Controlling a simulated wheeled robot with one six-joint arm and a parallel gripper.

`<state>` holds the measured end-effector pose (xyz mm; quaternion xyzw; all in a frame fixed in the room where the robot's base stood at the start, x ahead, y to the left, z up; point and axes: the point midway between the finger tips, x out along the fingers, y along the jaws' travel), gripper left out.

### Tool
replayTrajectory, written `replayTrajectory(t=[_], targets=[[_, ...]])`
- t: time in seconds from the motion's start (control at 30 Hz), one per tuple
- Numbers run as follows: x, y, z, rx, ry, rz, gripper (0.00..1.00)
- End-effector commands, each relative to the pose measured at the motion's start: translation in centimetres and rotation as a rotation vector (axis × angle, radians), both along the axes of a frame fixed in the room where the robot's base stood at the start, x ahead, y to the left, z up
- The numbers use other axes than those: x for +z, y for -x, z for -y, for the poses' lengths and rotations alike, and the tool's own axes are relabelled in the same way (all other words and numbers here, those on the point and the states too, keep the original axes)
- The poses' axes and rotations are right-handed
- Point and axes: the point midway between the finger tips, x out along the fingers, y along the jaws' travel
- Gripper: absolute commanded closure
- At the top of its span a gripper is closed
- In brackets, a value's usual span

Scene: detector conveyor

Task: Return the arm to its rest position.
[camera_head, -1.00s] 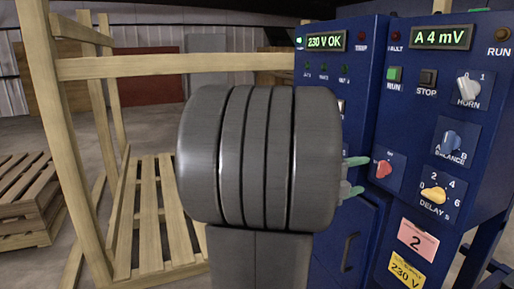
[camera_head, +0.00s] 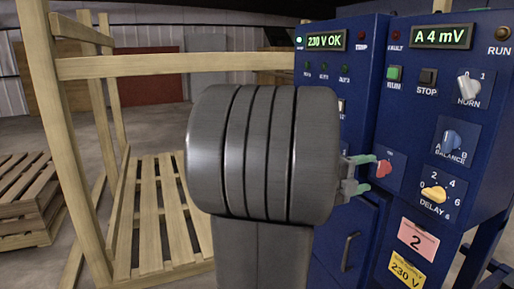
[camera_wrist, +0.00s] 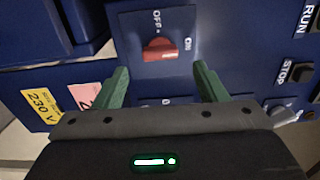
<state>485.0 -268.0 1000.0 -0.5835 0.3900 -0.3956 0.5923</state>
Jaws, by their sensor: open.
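My gripper (camera_head: 366,173) shows in the head view at the right of my grey arm, in front of the blue control cabinet (camera_head: 437,95). In the wrist view my gripper (camera_wrist: 160,85) is open, its two green fingers spread apart with nothing between them. The red rotary switch (camera_wrist: 161,50) lies beyond the fingertips, apart from them, on a plate marked OFF and ON. In the head view the red switch (camera_head: 383,169) sits just right of the fingertips. My arm hides part of the cabinet.
The cabinet also carries a RUN button (camera_head: 394,74), a STOP button (camera_head: 427,82), and HORN (camera_head: 469,87), BALANCE (camera_head: 452,141) and DELAY (camera_head: 434,194) knobs. A wooden frame (camera_head: 170,66) and pallets (camera_head: 30,190) stand left. Open floor lies behind them.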

Motion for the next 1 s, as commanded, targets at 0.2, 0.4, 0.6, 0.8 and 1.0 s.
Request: replayTrajectory(t=[0.2,0.4,0.6,0.8,1.0], targets=[[-0.1,-1.6,4.2,-0.004,0.000,0.000,0.35],[0.6,-2.0,4.8,0.001,0.063,-0.155,0.35],[0.7,-2.0,4.7,0.000,0.145,-0.352,0.35],[0.7,-2.0,4.7,0.001,0.225,-0.545,0.35],[0.8,-2.1,4.6,0.002,0.303,-0.735,0.35]])
